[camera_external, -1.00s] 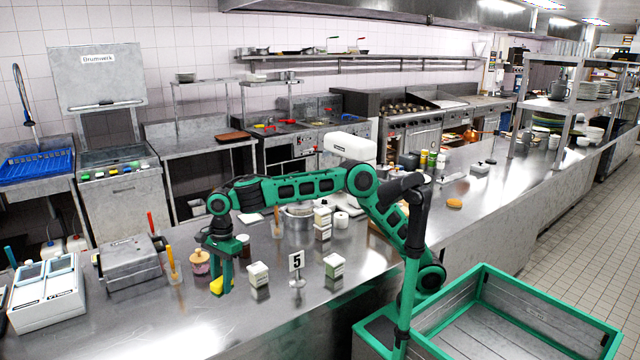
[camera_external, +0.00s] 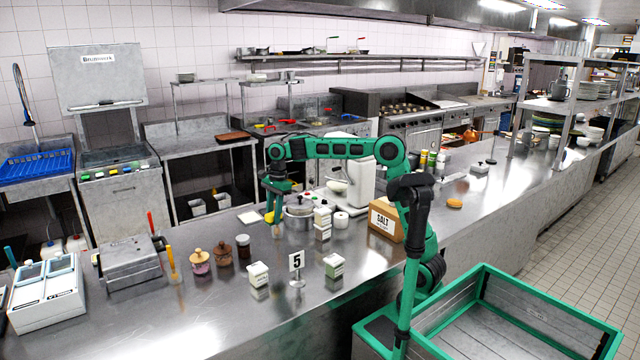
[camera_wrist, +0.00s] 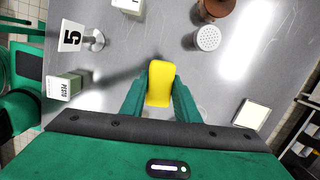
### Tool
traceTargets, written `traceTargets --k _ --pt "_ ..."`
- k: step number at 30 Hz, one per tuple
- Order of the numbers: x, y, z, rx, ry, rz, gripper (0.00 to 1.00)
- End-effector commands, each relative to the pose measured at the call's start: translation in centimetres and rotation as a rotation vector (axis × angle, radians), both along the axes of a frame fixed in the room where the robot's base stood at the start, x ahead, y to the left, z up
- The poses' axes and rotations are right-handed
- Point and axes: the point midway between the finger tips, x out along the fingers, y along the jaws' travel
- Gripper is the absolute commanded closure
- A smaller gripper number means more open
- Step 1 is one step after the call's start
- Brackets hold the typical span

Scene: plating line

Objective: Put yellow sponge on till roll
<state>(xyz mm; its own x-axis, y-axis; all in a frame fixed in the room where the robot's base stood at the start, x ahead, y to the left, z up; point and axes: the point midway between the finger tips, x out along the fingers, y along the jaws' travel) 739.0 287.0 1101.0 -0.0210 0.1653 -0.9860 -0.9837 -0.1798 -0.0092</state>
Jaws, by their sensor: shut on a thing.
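My gripper (camera_external: 275,208) is shut on the yellow sponge (camera_wrist: 159,83), which sticks out between the two fingers in the wrist view. In the external view a small part of the yellow sponge (camera_external: 269,217) shows at the fingertips, above the counter and beside the steel pot. A short white cylinder (camera_external: 341,220), which looks like the till roll, stands upright on the counter to the right of the pot and the stacked boxes. The gripper is to its left and apart from it. I cannot make out the roll in the wrist view.
A steel pot (camera_external: 299,217) and stacked small boxes (camera_external: 323,223) stand between gripper and roll. A salt box (camera_external: 385,219) stands to the right. A number 5 sign (camera_external: 296,262), small boxes and jars (camera_external: 200,263) are nearer the front. A white square (camera_wrist: 252,113) lies flat.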

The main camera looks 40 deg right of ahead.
Motion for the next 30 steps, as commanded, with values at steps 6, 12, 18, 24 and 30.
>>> traceTargets --k 6,12,18,24,30 --pt "1.7 -7.7 0.5 -0.004 -0.002 -0.05 0.96" --pt "2.1 -14.2 0.7 -0.008 -0.001 -0.091 0.96" --pt "1.7 -20.4 0.7 -0.013 0.002 -0.132 0.96" --pt "0.8 -25.0 0.7 -0.017 0.006 -0.163 0.96" --pt "0.1 -27.3 0.6 -0.019 0.009 -0.18 0.96"
